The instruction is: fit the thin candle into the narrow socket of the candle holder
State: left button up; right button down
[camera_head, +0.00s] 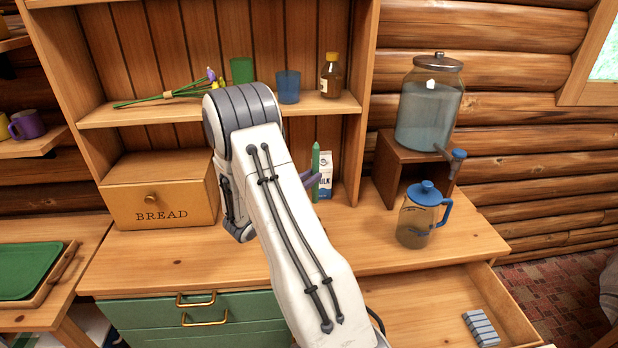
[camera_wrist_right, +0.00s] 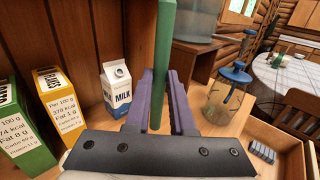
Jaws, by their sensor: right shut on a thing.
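My right gripper (camera_head: 314,179) is in front of the shelf unit, mostly hidden behind its own arm in the head view. Its purple fingers also show in the right wrist view (camera_wrist_right: 161,100), shut on a thin green candle (camera_wrist_right: 163,50). The candle (camera_head: 315,165) stands about upright, with its pointed tip up in the head view. My left gripper is not in view.
A milk carton (camera_head: 326,170) stands close behind the candle. A blue-lidded pitcher (camera_head: 418,218) and a glass dispenser (camera_head: 428,105) are to the right. A bread box (camera_head: 160,190) is at left. An open drawer (camera_head: 430,310) holds a blue-grey block (camera_head: 481,328).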

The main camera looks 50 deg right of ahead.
aim_at(314, 192)
jog(key=shift+s+f+b, duration=0.1)
jog(key=shift+f+b, duration=2.35)
jog(key=shift+f, duration=0.4)
jog(key=shift+f+b, duration=2.05)
jog(key=shift+f, duration=0.05)
jog(key=c, duration=0.7)
grip_release()
jog(key=shift+a, duration=0.1)
